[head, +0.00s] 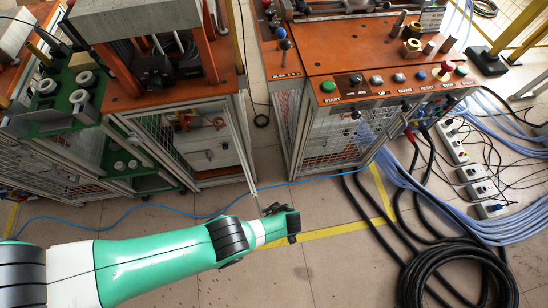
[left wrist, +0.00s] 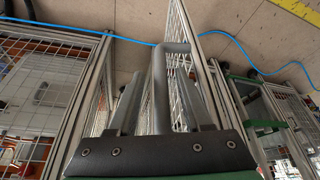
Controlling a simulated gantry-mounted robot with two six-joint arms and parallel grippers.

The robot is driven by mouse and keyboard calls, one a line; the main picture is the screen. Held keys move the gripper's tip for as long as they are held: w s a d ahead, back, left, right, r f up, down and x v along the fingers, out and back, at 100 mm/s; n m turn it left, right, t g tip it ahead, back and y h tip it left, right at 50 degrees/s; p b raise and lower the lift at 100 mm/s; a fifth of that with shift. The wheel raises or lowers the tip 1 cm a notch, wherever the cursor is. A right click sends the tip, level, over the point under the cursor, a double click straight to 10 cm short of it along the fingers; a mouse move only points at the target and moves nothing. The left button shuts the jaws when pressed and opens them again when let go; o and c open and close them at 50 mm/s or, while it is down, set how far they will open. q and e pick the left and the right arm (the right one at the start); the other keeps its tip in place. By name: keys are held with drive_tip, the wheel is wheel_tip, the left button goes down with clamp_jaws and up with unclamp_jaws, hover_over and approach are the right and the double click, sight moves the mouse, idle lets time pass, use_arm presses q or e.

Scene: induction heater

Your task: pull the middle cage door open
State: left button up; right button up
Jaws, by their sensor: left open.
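The middle cage (head: 205,143) stands under the middle machine, and its front is uncovered with a light box showing inside. Its mesh door (head: 242,130) stands swung out toward me, seen nearly edge-on. In the left wrist view the narrow mesh panel (left wrist: 181,25) stands out over the floor. A grey U-shaped handle (left wrist: 159,85) shows in front of it. My left gripper (head: 280,217) is low, by the door's near end. In the left wrist view its spread fingers (left wrist: 160,75) lie on either side of the handle; contact cannot be told. My right gripper is out of view.
The right cage (head: 335,140) with a button panel (head: 385,82) stands to the right. A blue cable (head: 120,221) crosses the floor. Black coiled hose (head: 455,275) and power strips (head: 465,160) lie at right. Floor near the yellow line (head: 330,232) is mostly clear.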

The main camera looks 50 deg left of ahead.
use_arm(q)
drive_tip(key=w+p+v, duration=0.1)
drive_tip(key=p+v, duration=0.8)
drive_tip(key=v, duration=0.2)
drive_tip(key=shift+s, duration=0.5)
